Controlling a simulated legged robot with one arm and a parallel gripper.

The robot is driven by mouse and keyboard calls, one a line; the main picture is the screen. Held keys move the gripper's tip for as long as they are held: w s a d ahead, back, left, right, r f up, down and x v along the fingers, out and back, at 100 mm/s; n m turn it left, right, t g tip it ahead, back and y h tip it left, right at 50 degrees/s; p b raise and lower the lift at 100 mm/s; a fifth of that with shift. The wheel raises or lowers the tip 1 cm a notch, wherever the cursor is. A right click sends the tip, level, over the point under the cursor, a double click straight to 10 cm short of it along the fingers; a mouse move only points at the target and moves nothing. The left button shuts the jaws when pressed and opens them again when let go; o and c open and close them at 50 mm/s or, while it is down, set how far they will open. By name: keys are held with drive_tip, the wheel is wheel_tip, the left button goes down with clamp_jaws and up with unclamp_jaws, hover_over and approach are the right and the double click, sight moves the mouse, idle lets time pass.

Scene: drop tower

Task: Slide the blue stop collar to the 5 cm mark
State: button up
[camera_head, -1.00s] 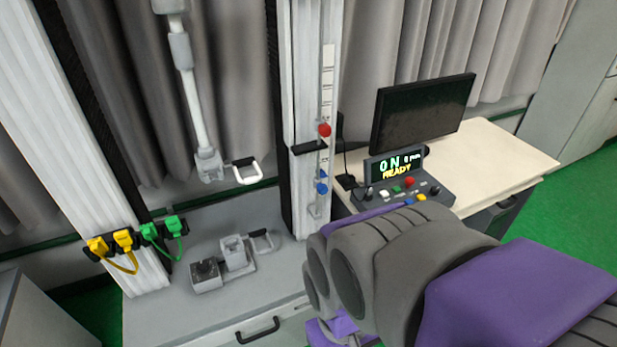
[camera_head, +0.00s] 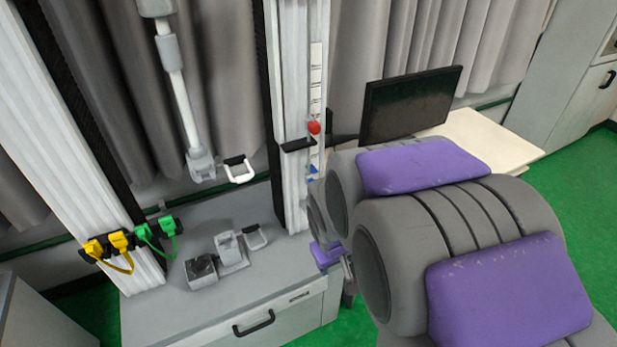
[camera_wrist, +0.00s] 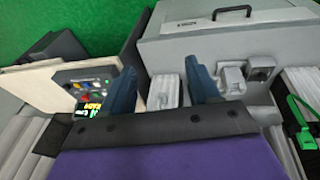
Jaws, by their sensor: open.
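The blue stop collar (camera_head: 313,170) shows as a small blue piece low on the scale rail, just above my arm in the head view. My arm hides what lies below it. A red knob (camera_head: 314,127) sits higher on the same rail, beside the pale scale strip (camera_head: 316,75). I cannot read the marks. My gripper (camera_wrist: 161,88) shows two dark blue fingers set wide apart in the wrist view. A pale upright part stands between them in the picture; I see no collar there. In the head view my arm hides most of the gripper.
A black bracket (camera_head: 298,145) juts from the white column beside the rail. A monitor (camera_head: 410,105) stands on the desk at right. The control box (camera_wrist: 88,90) shows in the wrist view. The grey cabinet (camera_head: 250,290) carries small fixtures. Yellow and green clips (camera_head: 130,240) hang at left.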

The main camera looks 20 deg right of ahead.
drive_tip(key=w+d+f+n+t+y+p, duration=0.1)
drive_tip(key=w+d+f+t+p, duration=0.3)
drive_tip(key=w, duration=0.4)
drive_tip(key=w+d+f+n+t+y+p, duration=0.1)
drive_tip(key=w+d+f+t, duration=0.4)
drive_tip(key=w, duration=0.4)
drive_tip(key=w+m+t+b, duration=0.1)
drive_tip(key=w+t, duration=0.1)
drive_tip(key=w, duration=0.3)
drive_tip(key=w+m+t+b, duration=0.1)
drive_tip(key=w+t+b, duration=0.1)
drive_tip(key=w, duration=0.3)
drive_tip(key=w+r+m+t+b, duration=0.1)
drive_tip(key=w+m+t+b, duration=0.1)
drive_tip(key=w, duration=0.3)
drive_tip(key=shift+w+d+t, duration=0.2)
drive_tip(key=shift+w+t, duration=0.05)
drive_tip(key=shift+t, duration=0.15)
drive_tip(key=shift+c, duration=0.4)
